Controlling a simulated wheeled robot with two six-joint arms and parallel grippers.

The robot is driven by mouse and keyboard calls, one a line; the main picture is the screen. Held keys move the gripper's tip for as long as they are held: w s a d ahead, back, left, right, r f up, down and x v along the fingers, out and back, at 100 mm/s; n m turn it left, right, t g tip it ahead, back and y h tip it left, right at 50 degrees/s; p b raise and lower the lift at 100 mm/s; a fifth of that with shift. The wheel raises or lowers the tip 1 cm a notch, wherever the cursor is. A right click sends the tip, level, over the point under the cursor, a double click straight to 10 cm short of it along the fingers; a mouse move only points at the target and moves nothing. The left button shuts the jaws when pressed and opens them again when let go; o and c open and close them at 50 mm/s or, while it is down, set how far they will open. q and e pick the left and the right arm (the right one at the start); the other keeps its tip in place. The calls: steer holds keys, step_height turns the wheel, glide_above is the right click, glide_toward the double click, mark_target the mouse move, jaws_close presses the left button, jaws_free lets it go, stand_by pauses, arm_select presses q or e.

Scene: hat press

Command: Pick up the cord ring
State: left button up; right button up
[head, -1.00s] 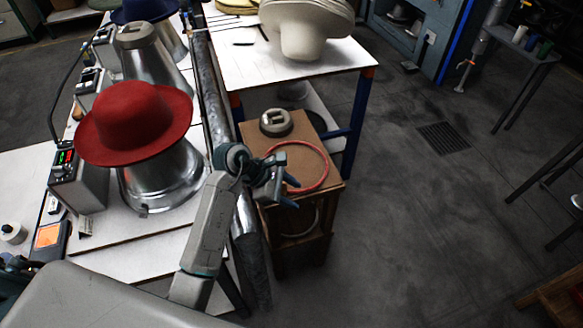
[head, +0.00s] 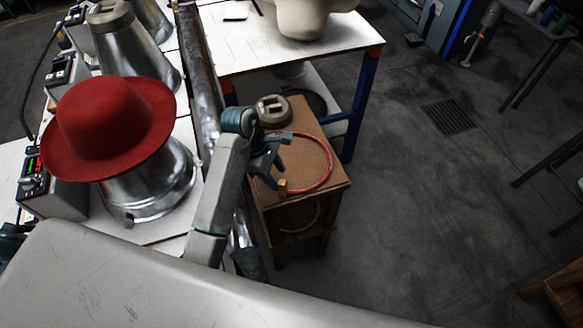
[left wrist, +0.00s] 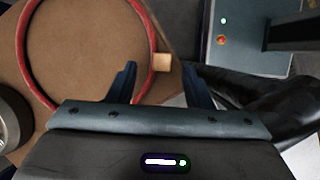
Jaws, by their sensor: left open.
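The red cord ring (head: 331,166) lies flat on the brown top of a small wooden stand (head: 311,149). A pale wooden piece (head: 283,187) sits at its near edge; it also shows in the left wrist view (left wrist: 162,61). My left gripper (head: 275,172) is over the ring's near left side, open and empty. In the left wrist view its dark blue fingers (left wrist: 159,72) stand apart, one inside the ring (left wrist: 22,45) and one outside, with the pale piece between and just beyond their tips. I cannot tell the height gap. My right gripper is not in view.
A grey round weight-like object (head: 273,110) sits at the stand's back left corner. A red hat (head: 108,125) on a metal form stands left, beyond a long metal pipe (head: 198,85). A white table (head: 300,57) is behind.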

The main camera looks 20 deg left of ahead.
mark_target(286, 190)
arm_select(q)
steer(key=shift+d+f, duration=0.3)
steer(key=shift+f, duration=0.05)
steer(key=shift+d+f+p, duration=0.1)
steer(key=shift+f+p, duration=0.2)
steer(key=shift+f, duration=0.05)
steer(key=p+x, duration=0.2)
steer(key=x, duration=0.2)
steer(key=shift+s+f, duration=0.2)
steer(key=shift+f, duration=0.05)
steer(key=shift+d+f, duration=0.1)
steer(key=shift+f, duration=0.1)
steer(key=shift+w, duration=0.1)
jaws_close()
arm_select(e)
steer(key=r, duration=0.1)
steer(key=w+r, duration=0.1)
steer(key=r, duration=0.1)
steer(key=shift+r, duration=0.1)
